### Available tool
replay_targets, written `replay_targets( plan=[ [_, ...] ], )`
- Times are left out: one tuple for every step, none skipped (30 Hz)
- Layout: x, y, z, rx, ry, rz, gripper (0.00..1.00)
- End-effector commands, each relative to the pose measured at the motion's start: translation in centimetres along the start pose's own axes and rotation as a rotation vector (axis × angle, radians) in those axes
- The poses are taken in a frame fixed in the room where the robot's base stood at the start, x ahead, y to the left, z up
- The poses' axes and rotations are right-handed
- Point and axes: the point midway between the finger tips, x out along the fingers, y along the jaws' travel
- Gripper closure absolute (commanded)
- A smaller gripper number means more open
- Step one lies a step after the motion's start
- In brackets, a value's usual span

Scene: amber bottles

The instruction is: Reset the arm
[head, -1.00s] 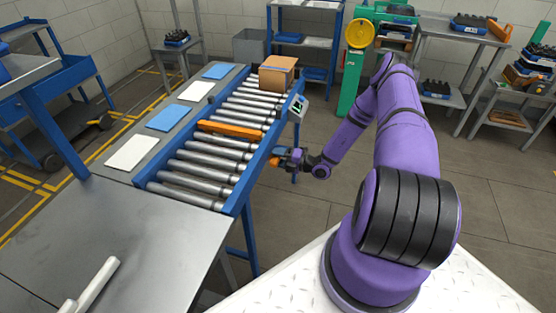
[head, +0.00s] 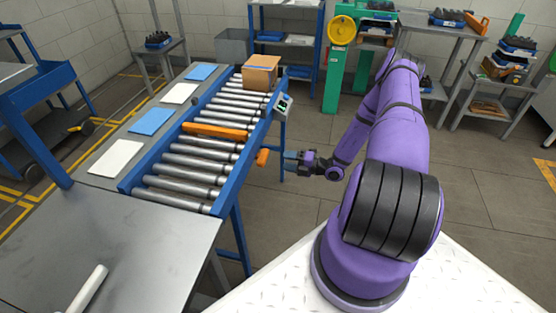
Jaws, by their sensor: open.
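My purple arm rises from the white base at the right and bends down toward the conveyor. My gripper (head: 294,160) is at the end of the arm, just right of the roller conveyor's blue side rail. It is open, and I see nothing between its fingers. It points left toward an orange part (head: 262,157) on the conveyor's side, with a small gap between them. No amber bottles can be made out in this view.
The roller conveyor (head: 190,172) carries an orange bar (head: 214,131) and a cardboard box (head: 260,72). A metal table (head: 100,240) is at the front left. A green stand (head: 335,80) and shelves are behind. The floor right of my arm is clear.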

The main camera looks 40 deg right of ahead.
Motion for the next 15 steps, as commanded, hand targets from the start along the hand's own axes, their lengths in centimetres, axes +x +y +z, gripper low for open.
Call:
replay_targets(
  plan=[
    [-0.47, 0.02, 0.02, 0.000, 0.000, 0.000, 0.45],
    [-0.66, 0.02, 0.01, -0.001, 0.000, 0.000, 0.45],
    [-0.85, 0.02, 0.01, 0.000, 0.000, 0.000, 0.45],
    [-0.96, 0.02, 0.00, 0.000, 0.000, 0.000, 0.45],
    [-1.03, 0.02, 0.00, 0.000, 0.000, 0.000, 0.45],
    [-1.09, 0.02, 0.00, 0.000, 0.000, 0.000, 0.45],
    [-1.12, 0.02, -0.01, 0.000, 0.000, 0.000, 0.45],
    [-1.12, 0.02, -0.01, 0.000, 0.001, 0.000, 0.45],
    [-1.12, 0.02, -0.01, 0.000, 0.001, 0.000, 0.45],
    [-1.11, 0.02, -0.01, 0.000, 0.001, 0.000, 0.45],
    [-1.11, 0.02, -0.01, 0.000, 0.000, 0.000, 0.45],
    [-1.11, 0.02, -0.01, 0.000, 0.000, 0.000, 0.45],
    [-1.11, 0.02, -0.01, 0.000, 0.000, 0.000, 0.45],
    [-1.10, 0.02, 0.00, 0.000, 0.000, 0.000, 0.45],
    [-1.10, 0.02, -0.01, 0.000, 0.000, 0.000, 0.45]
  ],
)
